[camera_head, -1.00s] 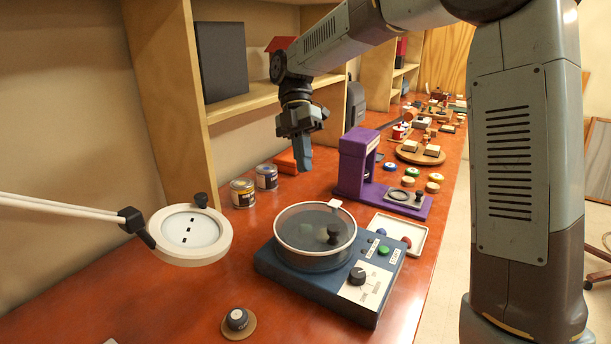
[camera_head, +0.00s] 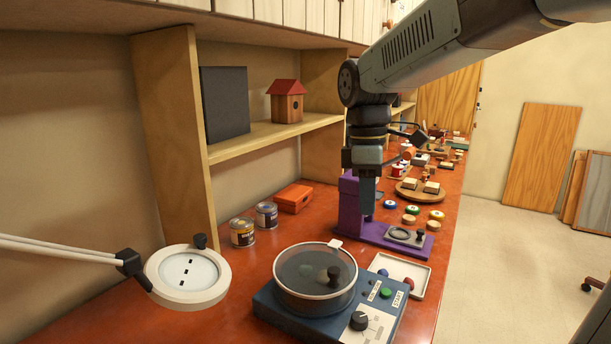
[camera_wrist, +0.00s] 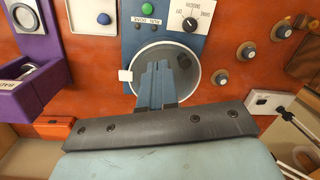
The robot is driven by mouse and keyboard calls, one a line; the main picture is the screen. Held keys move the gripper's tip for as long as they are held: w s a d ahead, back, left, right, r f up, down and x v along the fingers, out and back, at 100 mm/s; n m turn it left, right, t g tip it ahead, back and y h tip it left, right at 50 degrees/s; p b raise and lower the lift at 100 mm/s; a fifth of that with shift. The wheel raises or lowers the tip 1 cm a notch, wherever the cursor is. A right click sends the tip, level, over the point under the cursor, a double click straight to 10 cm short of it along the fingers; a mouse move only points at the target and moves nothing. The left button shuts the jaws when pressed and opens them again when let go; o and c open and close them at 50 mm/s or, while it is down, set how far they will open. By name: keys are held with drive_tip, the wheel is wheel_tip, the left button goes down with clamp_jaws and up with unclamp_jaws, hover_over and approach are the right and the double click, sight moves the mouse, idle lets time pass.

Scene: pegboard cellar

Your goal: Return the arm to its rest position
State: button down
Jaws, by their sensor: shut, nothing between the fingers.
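My gripper (camera_head: 368,192) hangs fingers-down above the orange-red bench in the head view. It is shut and empty, in front of the purple device (camera_head: 349,212) and above and behind the blue machine with a round clear-walled bowl (camera_head: 315,305). In the wrist view my gripper (camera_wrist: 158,68) points toward the blue machine (camera_wrist: 197,45), and its fingers cover part of the round bowl (camera_wrist: 192,72). My arm reaches in from the upper right of the head view.
A ring-shaped lamp (camera_head: 190,302) on a white arm stands at left. Two cans (camera_head: 243,232) and an orange box (camera_head: 294,198) sit by the shelf (camera_head: 270,137), which holds a birdhouse (camera_head: 287,101). A white tray (camera_head: 418,268) lies at the bench's right edge. Open floor (camera_head: 510,250) is at right.

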drive_tip(key=s+d+f+m+t, duration=0.1)
drive_tip(key=s+d+m+t, duration=0.5)
drive_tip(key=s+d+m, duration=0.5)
drive_tip(key=d+m, duration=0.1)
drive_tip(key=m, duration=0.3)
drive_tip(key=shift+f+t+y, duration=0.15)
drive_tip(key=shift+t+y, duration=0.15)
drive_tip(key=c, duration=1.8)
unclamp_jaws()
